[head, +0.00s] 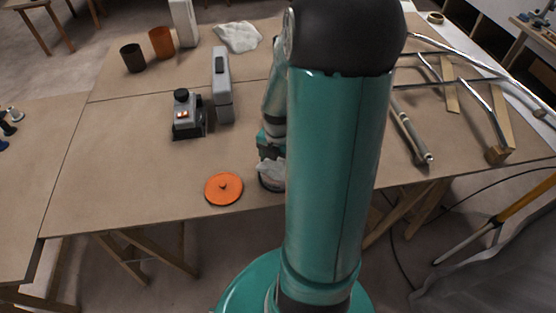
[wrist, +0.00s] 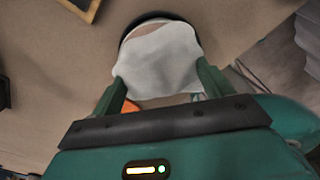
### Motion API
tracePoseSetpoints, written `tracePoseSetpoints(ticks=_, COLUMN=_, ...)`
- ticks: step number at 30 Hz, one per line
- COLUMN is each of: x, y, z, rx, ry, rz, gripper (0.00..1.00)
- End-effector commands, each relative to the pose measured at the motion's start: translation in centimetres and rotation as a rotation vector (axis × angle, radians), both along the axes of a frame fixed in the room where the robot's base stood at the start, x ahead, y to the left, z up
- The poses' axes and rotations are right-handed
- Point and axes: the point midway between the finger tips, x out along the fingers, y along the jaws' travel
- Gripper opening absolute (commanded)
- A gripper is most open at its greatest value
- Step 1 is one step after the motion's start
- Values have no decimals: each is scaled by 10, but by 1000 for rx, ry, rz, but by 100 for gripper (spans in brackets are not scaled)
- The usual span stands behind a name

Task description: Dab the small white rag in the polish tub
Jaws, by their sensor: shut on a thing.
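The small white rag (wrist: 158,62) hangs between the two fingers of my gripper (wrist: 160,74), which is shut on it. In the wrist view the rag covers most of a round, dark-rimmed tub (wrist: 127,32); a strip of pinkish-tan content shows past its far edge. In the head view the rag (head: 269,170) is low over the tub (head: 272,186) near the table's front edge, partly behind my arm. I cannot tell whether the rag touches the polish. An orange round lid (head: 223,189) lies flat on the table, left of the tub.
A grey-black tool (head: 187,116) and an upright grey case (head: 222,90) stand behind the lid. Metal tubing (head: 485,95) lies right. The table's left-middle is clear.

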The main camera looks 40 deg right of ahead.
Motion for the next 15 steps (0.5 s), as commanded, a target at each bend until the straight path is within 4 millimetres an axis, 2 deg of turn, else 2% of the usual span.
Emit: tracePoseSetpoints(ticks=15, x=0, y=0, z=-6, rx=1, ry=1, rz=0, gripper=60)
